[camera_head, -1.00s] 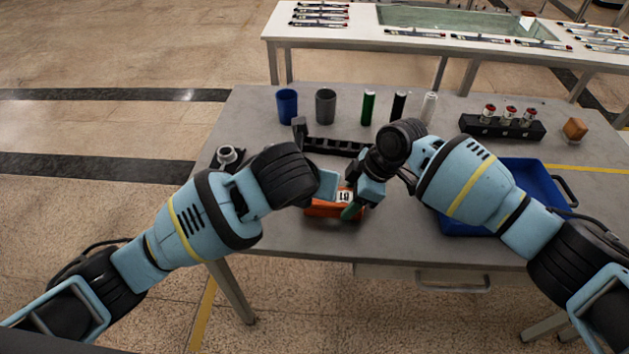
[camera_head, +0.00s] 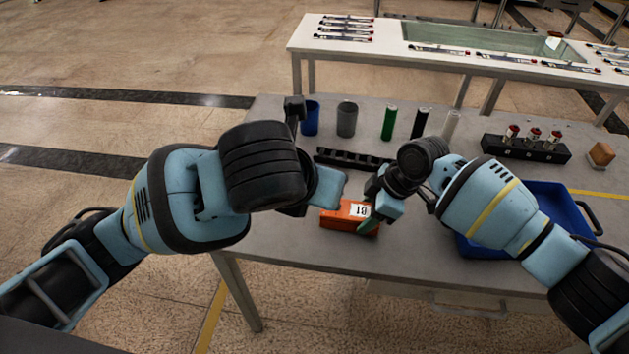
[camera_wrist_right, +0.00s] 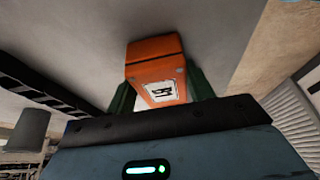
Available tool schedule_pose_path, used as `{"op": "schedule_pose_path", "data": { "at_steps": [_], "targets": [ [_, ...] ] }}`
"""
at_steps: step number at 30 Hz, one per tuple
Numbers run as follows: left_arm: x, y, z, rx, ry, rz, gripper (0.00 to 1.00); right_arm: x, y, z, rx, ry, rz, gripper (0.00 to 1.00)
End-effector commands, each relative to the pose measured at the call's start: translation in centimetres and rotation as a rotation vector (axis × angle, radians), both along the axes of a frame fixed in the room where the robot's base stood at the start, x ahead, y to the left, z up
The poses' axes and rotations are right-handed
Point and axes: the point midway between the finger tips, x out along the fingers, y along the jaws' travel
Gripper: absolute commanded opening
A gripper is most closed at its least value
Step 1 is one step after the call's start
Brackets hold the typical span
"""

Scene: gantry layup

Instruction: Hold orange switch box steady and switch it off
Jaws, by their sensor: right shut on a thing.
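The orange switch box (camera_head: 340,219) sits near the front edge of the grey table, with a white label on top. Its switch cannot be made out. My right gripper (camera_head: 369,222) is shut on the right end of the box in the head view. In the right wrist view, its green fingers (camera_wrist_right: 160,92) stand on both sides of the orange box (camera_wrist_right: 153,50). My left gripper (camera_head: 325,190) hangs above and left of the box, nearer the camera, and appears apart from it. Its fingertips are hidden behind its own hand, so its opening does not show.
A black slotted rack (camera_head: 350,159) lies behind the box. A blue cup (camera_head: 311,120), grey cup (camera_head: 347,116) and several upright cylinders stand at the back. A blue tray (camera_head: 545,190) is at right, a black holder with red-capped vials (camera_head: 525,150) behind it.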

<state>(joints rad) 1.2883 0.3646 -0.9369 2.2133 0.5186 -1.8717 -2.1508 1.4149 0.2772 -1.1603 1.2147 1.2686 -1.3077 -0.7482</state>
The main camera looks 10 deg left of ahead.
Motion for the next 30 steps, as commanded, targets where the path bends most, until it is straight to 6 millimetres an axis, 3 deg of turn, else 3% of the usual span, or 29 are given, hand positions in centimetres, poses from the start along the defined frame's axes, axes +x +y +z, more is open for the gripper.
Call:
{"op": "schedule_pose_path", "data": {
  "at_steps": [14,15,20,30],
  "targets": [
    [-0.19,0.09,0.47,0.001,0.0,0.001,0.0,0.01,0.03,0.05,0.001,0.0,0.0,0.25],
    [-0.19,0.09,0.47,0.001,0.0,0.001,0.0,0.01,0.03,0.05,0.001,0.0,0.0,0.55],
    [-0.19,0.09,0.45,0.001,0.0,0.001,0.0,0.01,0.03,0.03,0.001,0.0,0.0,0.76],
    [-0.19,0.08,0.44,0.0,0.0,0.0,0.0,0.02,-0.07,0.23,0.001,-0.001,0.0,0.78]
  ]
}}
